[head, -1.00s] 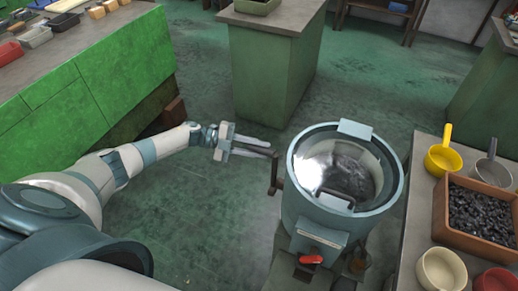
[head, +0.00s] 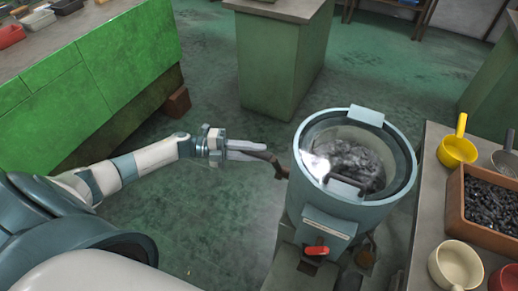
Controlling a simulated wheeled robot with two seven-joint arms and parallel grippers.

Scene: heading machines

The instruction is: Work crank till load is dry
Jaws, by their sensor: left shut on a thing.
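The blue-grey drum machine (head: 320,205) stands upright at the right of centre with a clear lid (head: 330,135) on top. Through the lid I see a dark grey load (head: 355,160) inside; whether it is wet or dry I cannot tell. A dark crank (head: 278,165) sticks out from the machine's left side. My left gripper (head: 262,149) is shut on the crank's handle, left of the drum. A red lever (head: 316,250) sits on the front below a small plate. My right gripper is not in view.
A table at the right holds a wooden box (head: 470,236) of dark pieces, a yellow scoop (head: 456,150), a grey scoop (head: 505,160), a cream bowl (head: 456,264) and a red bowl (head: 503,280). A green bench (head: 90,95) stands at the left, a green cabinet (head: 275,65) behind.

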